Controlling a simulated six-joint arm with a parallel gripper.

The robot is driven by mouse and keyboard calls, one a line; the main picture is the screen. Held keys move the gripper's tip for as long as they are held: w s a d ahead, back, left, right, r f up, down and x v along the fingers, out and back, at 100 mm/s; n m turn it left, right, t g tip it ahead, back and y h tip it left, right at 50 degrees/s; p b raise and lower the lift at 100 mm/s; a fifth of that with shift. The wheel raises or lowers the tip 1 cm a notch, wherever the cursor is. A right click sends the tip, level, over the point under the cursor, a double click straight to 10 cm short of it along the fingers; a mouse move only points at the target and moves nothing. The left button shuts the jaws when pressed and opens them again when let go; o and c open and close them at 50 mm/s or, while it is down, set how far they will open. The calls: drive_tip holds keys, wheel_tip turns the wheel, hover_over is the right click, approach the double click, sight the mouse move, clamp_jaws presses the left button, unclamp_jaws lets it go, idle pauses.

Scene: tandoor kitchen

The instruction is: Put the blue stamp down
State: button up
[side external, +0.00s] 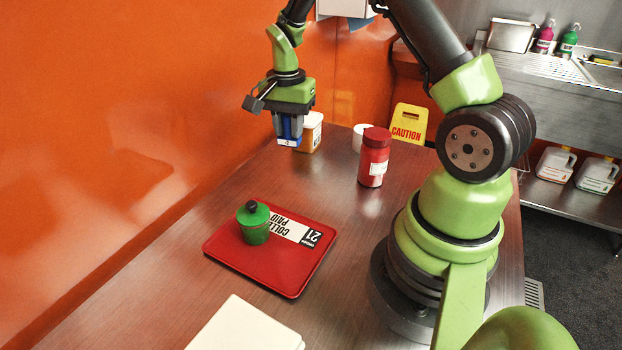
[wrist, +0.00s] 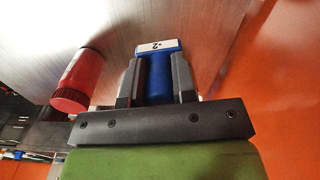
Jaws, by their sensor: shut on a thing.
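The blue stamp (side external: 286,141) is held between the fingers of my gripper (side external: 289,124), well above the table at its far left part. In the wrist view the stamp (wrist: 158,75) sits between both grey fingers of my gripper (wrist: 157,82). A white label with dark marking shows on its end. The stamp is clear of the table in the side view. Much of its upper part is hidden by the fingers there.
A red tray (side external: 288,282) holds a green lidded pot (side external: 254,223) and a printed card (side external: 290,229). A red jar (side external: 374,157), an orange-and-white container (side external: 311,132) and a white cup (side external: 358,138) stand farther back. A cream block (side external: 245,328) lies in front. The middle table is clear.

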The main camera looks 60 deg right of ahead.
drive_tip(key=s+d+f, duration=0.1)
drive_tip(key=s+d+f+m, duration=0.1)
drive_tip(key=f, duration=0.1)
drive_tip(key=s+d+f+m, duration=0.1)
drive_tip(key=f, duration=0.1)
drive_tip(key=shift+s+d, duration=0.25)
drive_tip(key=shift+f, duration=2.45)
drive_tip(key=shift+f, duration=0.1)
drive_tip(key=o, duration=0.9)
